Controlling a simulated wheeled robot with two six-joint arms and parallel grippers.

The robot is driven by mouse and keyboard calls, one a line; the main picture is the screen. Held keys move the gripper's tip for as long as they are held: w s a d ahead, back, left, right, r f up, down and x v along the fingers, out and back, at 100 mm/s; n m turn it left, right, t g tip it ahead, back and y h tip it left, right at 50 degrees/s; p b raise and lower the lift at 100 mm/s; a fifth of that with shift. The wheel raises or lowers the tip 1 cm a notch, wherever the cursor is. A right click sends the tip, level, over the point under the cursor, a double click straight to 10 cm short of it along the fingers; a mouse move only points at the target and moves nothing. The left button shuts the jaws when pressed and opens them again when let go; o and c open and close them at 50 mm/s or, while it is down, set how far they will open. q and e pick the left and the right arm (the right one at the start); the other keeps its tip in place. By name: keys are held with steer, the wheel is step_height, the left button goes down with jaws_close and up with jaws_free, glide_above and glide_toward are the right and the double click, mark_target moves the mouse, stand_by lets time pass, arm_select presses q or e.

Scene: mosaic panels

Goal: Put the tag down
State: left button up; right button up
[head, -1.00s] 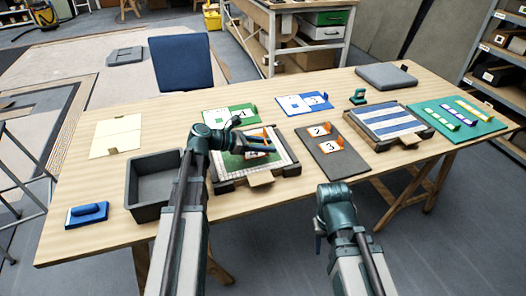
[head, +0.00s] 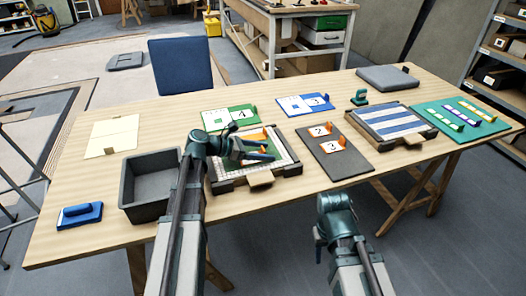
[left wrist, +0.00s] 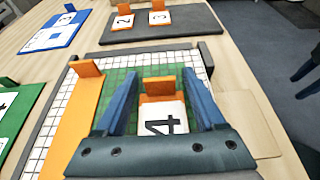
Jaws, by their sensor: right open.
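The tag, a white card with a black 4 and an upright orange tab, shows in the left wrist view (left wrist: 166,118) over the green part of the gridded mosaic panel (left wrist: 58,100). I cannot tell for sure whether it touches the panel. My left gripper (head: 270,151) is over the framed panel in the head view. Its blue fingers (left wrist: 160,84) stand on both sides of the orange tab, with a narrow gap showing at each side. The gripper hides the tag in the head view. My right gripper (head: 319,238) is open and empty in front of the table.
A dark board with tags 2 and 3 (head: 340,165) lies right of the panel. A green board (head: 216,119) and a blue board (head: 292,105) lie behind it. A grey bin (head: 150,181) stands left. A blue-striped panel (head: 392,121) lies right.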

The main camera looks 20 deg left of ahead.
arm_select(q)
steer(key=shift+r, duration=0.25)
steer(key=p+v, duration=0.4)
steer(key=v, duration=0.7)
steer(key=shift+a+p, duration=0.1)
steer(key=shift+p, duration=0.3)
steer(key=shift+s+a+r, duration=0.15)
steer(key=shift+s+a, duration=0.1)
steer(key=shift+a, duration=0.05)
